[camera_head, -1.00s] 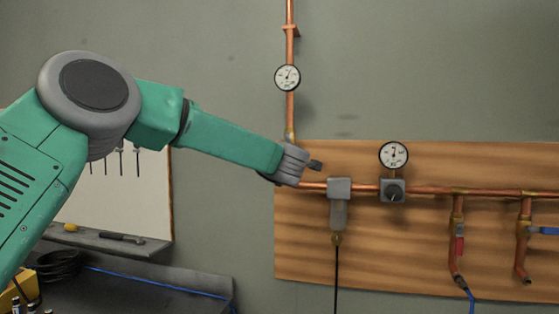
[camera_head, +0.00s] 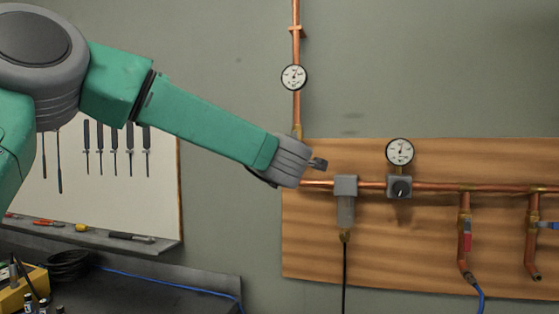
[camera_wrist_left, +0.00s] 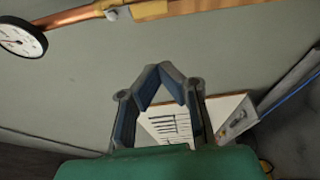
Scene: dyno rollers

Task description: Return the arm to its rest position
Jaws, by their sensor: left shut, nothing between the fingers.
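My left arm (camera_head: 190,115) comes in from the left, in green and grey. It stretches right and slightly down across the wall in the head view. My left gripper (camera_head: 318,164) is at its end, just above the left end of the horizontal copper pipe in the picture. Whether it touches the pipe cannot be told. In the wrist view the gripper's fingertips (camera_wrist_left: 161,70) meet, with nothing between them. My right gripper is not in view.
A wooden panel (camera_head: 350,255) carries copper pipes (camera_head: 430,188), a gauge (camera_head: 399,151) and valves. Another gauge (camera_head: 294,77) sits on a vertical pipe. A tool board (camera_head: 105,195) hangs behind my arm, above a dark bench (camera_head: 170,295). The upper right wall is bare.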

